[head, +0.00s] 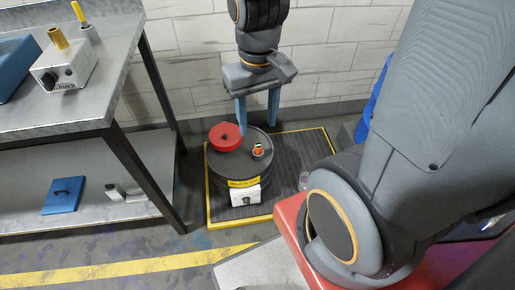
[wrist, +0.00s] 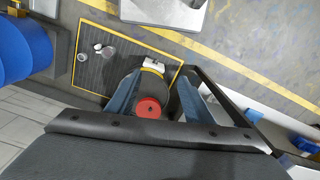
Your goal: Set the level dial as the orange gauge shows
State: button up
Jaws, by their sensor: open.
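A dark round drum (head: 228,170) stands on the yellow-edged mat, with a yellow label on its front. A white box with a dark round knob (head: 245,196) sits low on its front; I cannot read the knob's setting. A small round piece with orange and white (head: 258,150) is on the drum's top, too small to read. A red disc (head: 225,137) also lies on top. My gripper (head: 257,122) is open, its blue fingers pointing down at the drum's far side. In the wrist view the fingers flank the drum, and the red disc (wrist: 149,107) and white box (wrist: 154,64) show between them.
The mat (head: 290,150) has bare room right of the drum. A tiled wall is behind.

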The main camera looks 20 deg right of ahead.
aim_at(246, 201)
jog(key=z, duration=1.4)
jog(key=k, duration=0.95)
jog(key=u, duration=0.9)
